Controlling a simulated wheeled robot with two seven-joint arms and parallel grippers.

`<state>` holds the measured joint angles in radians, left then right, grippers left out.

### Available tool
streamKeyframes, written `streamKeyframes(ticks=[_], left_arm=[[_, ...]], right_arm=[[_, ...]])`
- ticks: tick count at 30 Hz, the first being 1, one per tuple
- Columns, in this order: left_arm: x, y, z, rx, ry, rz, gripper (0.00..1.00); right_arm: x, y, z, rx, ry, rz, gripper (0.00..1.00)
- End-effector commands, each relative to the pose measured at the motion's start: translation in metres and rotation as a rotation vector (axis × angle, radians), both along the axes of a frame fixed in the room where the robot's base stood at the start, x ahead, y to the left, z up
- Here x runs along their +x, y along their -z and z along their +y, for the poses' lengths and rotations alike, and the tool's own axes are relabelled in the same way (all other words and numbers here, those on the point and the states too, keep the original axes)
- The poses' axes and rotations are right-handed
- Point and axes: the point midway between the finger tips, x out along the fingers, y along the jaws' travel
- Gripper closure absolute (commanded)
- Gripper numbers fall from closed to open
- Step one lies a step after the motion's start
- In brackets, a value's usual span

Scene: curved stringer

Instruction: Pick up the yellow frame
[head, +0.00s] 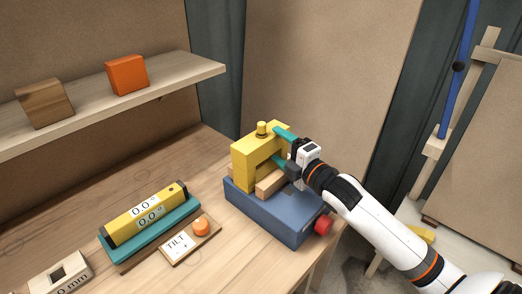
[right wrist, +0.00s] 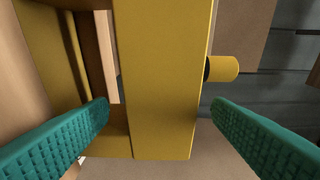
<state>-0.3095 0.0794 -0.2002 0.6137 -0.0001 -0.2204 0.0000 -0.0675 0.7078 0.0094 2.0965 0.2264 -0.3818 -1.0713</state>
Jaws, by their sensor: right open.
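The yellow frame (head: 243,165) stands upright on a blue base block (head: 262,210) on the wooden table, with a yellow knob (head: 262,129) on its top. My right gripper (head: 283,148) is at the frame's right side, with its teal fingers apart. In the right wrist view a yellow bar of the frame (right wrist: 163,90) lies between the two open fingers (right wrist: 160,122), with a visible gap on the right finger's side; whether the left finger touches it is unclear. The yellow knob (right wrist: 222,68) juts out on the bar's right. My left gripper is not in view.
A light wooden block (head: 270,183) lies in the frame's opening, and a red knob (head: 323,224) is on the base's right end. A yellow level (head: 147,214) and a TILT plate (head: 183,243) lie left of the base. A shelf (head: 170,82) holds two blocks above.

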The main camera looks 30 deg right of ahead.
Motion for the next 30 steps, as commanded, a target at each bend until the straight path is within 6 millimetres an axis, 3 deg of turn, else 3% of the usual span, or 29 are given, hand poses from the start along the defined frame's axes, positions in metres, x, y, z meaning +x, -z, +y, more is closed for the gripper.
streamKeyframes(ticks=[7, 15, 24, 30], left_arm=[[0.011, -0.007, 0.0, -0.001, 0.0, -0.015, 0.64], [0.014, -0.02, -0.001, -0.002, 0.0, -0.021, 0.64], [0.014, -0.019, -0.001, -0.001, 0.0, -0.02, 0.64], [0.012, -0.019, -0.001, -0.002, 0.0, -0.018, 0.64]], right_arm=[[0.018, -0.003, 0.004, 0.002, 0.0, -0.001, 0.26], [0.055, -0.004, 0.014, 0.002, 0.0, -0.002, 0.26], [0.06, -0.001, 0.015, 0.0, -0.001, 0.0, 0.26], [0.059, -0.002, 0.015, 0.0, -0.001, 0.0, 0.57]])
